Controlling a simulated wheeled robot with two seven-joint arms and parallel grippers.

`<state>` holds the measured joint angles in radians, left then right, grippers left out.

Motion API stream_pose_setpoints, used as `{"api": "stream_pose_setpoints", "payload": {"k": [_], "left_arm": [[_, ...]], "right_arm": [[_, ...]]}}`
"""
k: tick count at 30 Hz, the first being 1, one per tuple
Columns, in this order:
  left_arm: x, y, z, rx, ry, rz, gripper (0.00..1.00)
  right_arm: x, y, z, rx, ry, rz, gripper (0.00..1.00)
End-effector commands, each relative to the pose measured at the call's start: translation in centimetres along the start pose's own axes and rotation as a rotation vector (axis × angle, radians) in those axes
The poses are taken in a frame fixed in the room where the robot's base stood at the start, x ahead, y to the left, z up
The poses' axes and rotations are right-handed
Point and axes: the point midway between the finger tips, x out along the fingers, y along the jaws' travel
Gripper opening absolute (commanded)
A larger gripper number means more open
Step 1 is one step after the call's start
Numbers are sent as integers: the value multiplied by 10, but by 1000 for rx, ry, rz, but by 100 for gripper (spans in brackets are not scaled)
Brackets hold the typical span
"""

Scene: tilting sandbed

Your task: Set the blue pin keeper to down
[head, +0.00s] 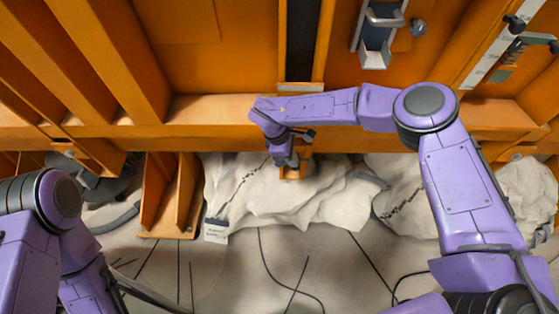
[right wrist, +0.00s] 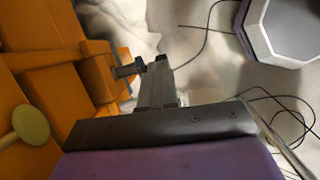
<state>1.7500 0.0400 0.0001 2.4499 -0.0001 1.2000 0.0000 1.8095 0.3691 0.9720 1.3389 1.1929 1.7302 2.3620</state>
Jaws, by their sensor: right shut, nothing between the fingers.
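In the right wrist view a thin blue-grey bar (right wrist: 127,84), which looks like the blue pin keeper, stands against the end of an orange bracket (right wrist: 101,70). A dark grey pin (right wrist: 128,71) sticks out of the bracket beside it. My right gripper (right wrist: 160,64) is shut and empty, with its fingertips close to the pin's end; I cannot tell whether they touch. In the head view my right gripper (head: 285,161) hangs just above the small orange bracket (head: 293,173) and largely hides the keeper. My left gripper is out of view.
An orange beam (head: 210,108) with ribs runs across above the bracket. Pale rocks (head: 325,200) lie behind and below it. A grey latch with a handle (head: 378,38) is at the top right. A small white label card (head: 216,231) is at lower left.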

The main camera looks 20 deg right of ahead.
Motion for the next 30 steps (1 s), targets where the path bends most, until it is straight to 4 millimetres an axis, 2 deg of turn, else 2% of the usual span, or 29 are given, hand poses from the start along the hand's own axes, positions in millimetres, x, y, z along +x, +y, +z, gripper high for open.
{"api": "stream_pose_setpoints", "payload": {"k": [21, 25, 28, 30], "left_arm": [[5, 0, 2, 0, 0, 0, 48], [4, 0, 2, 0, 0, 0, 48], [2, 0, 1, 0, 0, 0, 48], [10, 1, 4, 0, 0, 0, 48]], "right_arm": [[2, 1, 5, 4, 0, -1, 0], [-12, 1, 0, 5, 1, 1, 0], [-34, 0, -7, 10, 1, -1, 0], [-50, 2, 0, 14, 2, 1, 0]]}}
